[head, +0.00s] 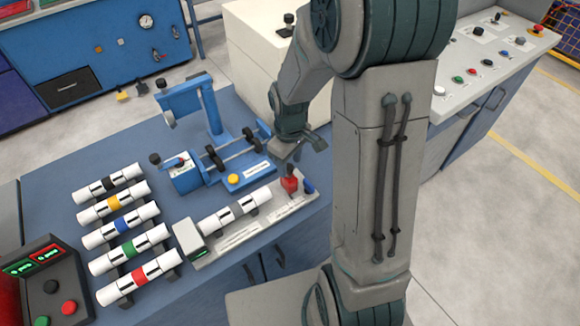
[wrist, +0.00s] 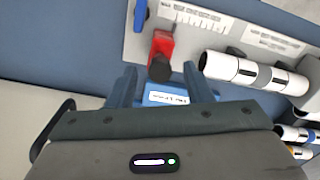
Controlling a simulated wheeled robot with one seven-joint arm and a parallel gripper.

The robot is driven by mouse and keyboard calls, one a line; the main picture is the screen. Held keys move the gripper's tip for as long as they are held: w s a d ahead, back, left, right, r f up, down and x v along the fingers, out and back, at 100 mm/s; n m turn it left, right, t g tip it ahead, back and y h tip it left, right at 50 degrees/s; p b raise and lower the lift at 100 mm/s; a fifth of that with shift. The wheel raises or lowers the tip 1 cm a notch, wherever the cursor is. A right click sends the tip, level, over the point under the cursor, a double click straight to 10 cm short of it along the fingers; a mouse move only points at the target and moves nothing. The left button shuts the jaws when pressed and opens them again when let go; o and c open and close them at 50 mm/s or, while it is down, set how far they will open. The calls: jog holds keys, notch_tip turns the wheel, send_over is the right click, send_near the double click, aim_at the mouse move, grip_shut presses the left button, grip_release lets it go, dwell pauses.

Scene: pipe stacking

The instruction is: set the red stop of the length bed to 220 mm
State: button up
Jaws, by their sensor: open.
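The length bed (head: 262,231) is a pale grey plate near the front right of the blue table. Its red stop (head: 290,183) stands at the right part of the bed. In the wrist view the red stop (wrist: 160,50) has a dark round knob and stands beside a printed scale (wrist: 195,17). My gripper (wrist: 162,78) is open, its two blue fingers apart, with the stop's dark knob between and just past the fingertips. I cannot tell any contact. In the head view my gripper (head: 302,150) hangs just above the stop. The reading in millimetres is too small to tell.
A pipe with a grey band (head: 236,214) lies on the bed, left of the stop. A blue lever (head: 309,186) is at the bed's right end. A blue roller device (head: 205,150) stands behind. Several banded pipes (head: 123,225) lie on a rack at left.

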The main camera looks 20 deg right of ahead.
aim_at(290, 167)
jog(key=shift+f, duration=1.6)
